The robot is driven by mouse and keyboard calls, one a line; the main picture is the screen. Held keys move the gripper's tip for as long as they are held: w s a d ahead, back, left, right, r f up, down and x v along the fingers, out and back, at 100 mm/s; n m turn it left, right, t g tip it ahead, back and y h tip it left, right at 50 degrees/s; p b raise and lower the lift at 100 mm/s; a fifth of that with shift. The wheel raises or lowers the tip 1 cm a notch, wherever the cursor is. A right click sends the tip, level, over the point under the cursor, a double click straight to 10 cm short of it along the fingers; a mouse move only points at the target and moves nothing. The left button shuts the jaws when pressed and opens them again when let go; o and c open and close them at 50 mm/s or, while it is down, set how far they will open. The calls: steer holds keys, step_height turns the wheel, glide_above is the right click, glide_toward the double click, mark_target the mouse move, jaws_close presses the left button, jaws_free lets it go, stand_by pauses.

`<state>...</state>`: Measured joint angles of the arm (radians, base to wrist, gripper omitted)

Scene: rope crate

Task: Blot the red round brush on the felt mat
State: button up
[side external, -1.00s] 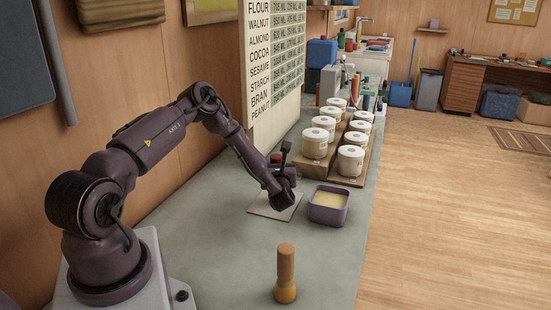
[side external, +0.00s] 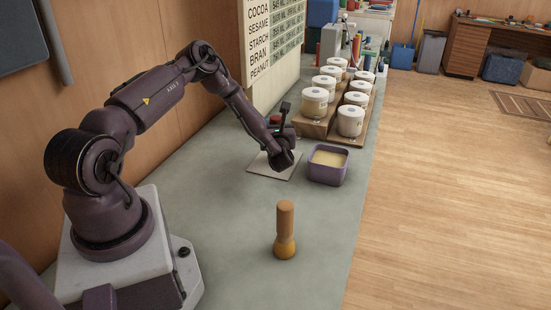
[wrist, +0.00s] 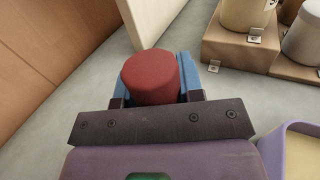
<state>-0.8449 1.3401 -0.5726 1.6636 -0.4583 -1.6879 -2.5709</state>
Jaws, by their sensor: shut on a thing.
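The red round brush (wrist: 151,78) is between the blue fingers of my gripper (wrist: 157,92) in the wrist view; its round red end faces the camera. A bit of red (side external: 275,119) shows behind my gripper (side external: 281,163) in the side view. My gripper is shut on the brush and is low over the pale square felt mat (side external: 262,168). The brush's lower end is hidden, so I cannot tell whether it touches the mat.
A purple tub (side external: 326,177) with cream-coloured contents stands just right of the mat. A yellow brush with a wooden handle (side external: 285,222) stands upright nearer the camera. Several white-lidded jars (side external: 314,102) stand on wooden steps behind.

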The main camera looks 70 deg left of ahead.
steer(key=shift+f, duration=0.5)
stand_by(0.7)
steer(key=shift+r, duration=0.1)
step_height(320, 180, up, 7)
stand_by(0.8)
stand_by(0.6)
